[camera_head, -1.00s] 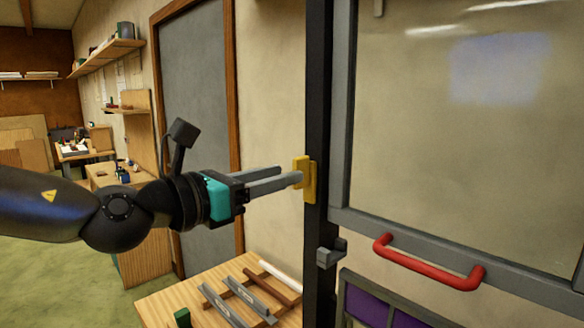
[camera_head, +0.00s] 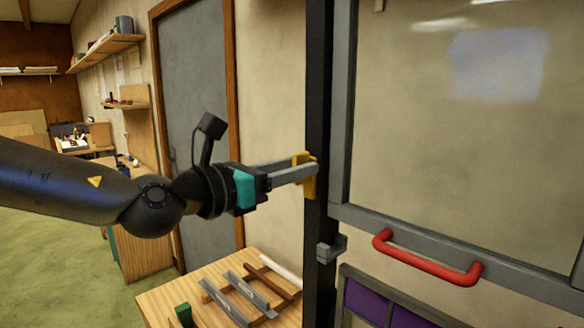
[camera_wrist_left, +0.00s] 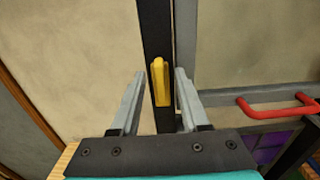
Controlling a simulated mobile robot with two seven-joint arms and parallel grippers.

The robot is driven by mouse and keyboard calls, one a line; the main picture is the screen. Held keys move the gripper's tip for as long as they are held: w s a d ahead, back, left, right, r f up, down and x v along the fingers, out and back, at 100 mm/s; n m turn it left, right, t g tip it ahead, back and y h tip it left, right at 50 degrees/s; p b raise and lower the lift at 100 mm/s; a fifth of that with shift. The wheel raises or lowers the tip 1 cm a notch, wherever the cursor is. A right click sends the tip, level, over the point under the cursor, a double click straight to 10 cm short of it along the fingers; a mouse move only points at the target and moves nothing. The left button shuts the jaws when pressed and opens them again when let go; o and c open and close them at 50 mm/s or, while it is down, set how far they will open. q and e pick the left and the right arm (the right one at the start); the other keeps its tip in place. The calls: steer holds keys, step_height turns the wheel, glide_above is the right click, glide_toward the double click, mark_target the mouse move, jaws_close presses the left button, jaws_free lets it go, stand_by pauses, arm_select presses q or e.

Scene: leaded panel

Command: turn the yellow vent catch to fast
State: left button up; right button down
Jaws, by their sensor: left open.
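The yellow vent catch (camera_head: 309,184) is mounted on the dark upright post (camera_head: 318,110) of the framed panel. In the left wrist view the catch (camera_wrist_left: 160,82) stands upright, its long side along the post. My left gripper (camera_head: 308,168) reaches in from the left at the height of the catch. Its two grey fingers are open. In the left wrist view the fingers (camera_wrist_left: 158,75) lie on either side of the catch, with a gap on both sides. In the head view the near finger hides part of the catch. My right gripper is not in view.
A red handle (camera_head: 427,258) sticks out of the panel's lower frame, right of the post. A grey bracket (camera_head: 330,250) sits on the post below the catch. A wooden table (camera_head: 165,300) with bars on it stands below my left arm.

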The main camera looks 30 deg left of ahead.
arm_select(q)
steer(key=shift+c, duration=0.2)
jaws_close()
steer(key=shift+n, duration=0.3)
steer(key=shift+w+a+f+n+b, duration=0.15)
steer(key=shift+n+b, duration=0.2)
steer(key=shift+n, duration=3.95)
steer(key=shift+s+a+f+n+b, duration=0.1)
steer(key=shift+n+b, duration=0.25)
steer(key=shift+n, duration=3.95)
steer(key=shift+o, duration=0.2)
jaws_free()
